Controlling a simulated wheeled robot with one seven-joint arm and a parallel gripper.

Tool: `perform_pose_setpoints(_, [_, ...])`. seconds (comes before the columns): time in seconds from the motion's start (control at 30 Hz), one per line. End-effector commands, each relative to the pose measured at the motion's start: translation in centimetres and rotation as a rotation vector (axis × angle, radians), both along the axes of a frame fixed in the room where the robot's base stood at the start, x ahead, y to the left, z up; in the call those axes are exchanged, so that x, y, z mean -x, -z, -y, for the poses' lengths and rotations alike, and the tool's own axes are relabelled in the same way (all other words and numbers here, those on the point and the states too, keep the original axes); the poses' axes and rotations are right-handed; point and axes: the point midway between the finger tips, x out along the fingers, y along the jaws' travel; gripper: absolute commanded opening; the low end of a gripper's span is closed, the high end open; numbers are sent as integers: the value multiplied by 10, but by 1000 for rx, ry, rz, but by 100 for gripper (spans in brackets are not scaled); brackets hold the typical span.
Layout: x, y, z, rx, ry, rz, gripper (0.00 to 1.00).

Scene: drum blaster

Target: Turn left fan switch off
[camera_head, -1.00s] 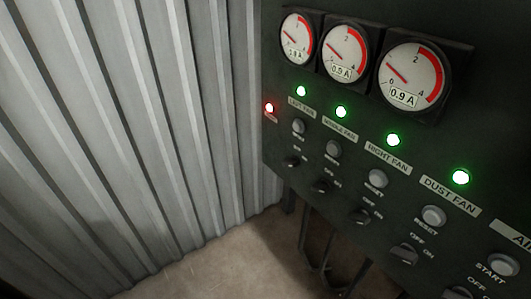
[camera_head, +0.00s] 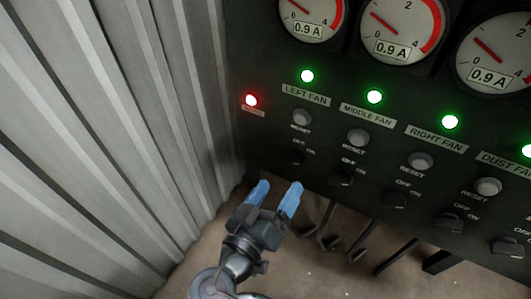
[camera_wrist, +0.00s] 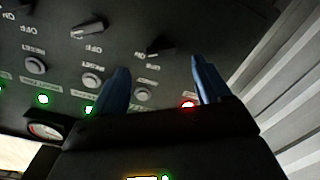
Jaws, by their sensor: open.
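The left fan switch (camera_head: 294,157) is a dark knob on the black panel, below the LEFT FAN label (camera_head: 307,97), its green lamp (camera_head: 307,76) and its grey reset button (camera_head: 301,118). The green lamp is lit. In the wrist view the panel is upside down, and the left fan switch (camera_wrist: 160,46) shows between my fingers and beyond them. My gripper (camera_head: 275,191) is open and empty, with two blue fingers, below and slightly left of the switch in the head view. It appears apart from the switch. The knob's exact setting is too dark to tell.
The middle fan switch (camera_head: 341,177) and right fan switch (camera_head: 394,198) sit to the right. A red lamp (camera_head: 251,100) glows near the panel's left edge. A corrugated metal wall (camera_head: 110,130) stands close on the left. Dark legs (camera_head: 370,240) show below the panel.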

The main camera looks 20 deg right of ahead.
Motion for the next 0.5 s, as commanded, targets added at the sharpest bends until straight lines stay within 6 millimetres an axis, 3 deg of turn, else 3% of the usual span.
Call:
perform_pose_setpoints(0.17, [-5,-7,2,6,21,26,77])
perform_pose_setpoints(0.5, [-35,-7,44,3,21,23,77])
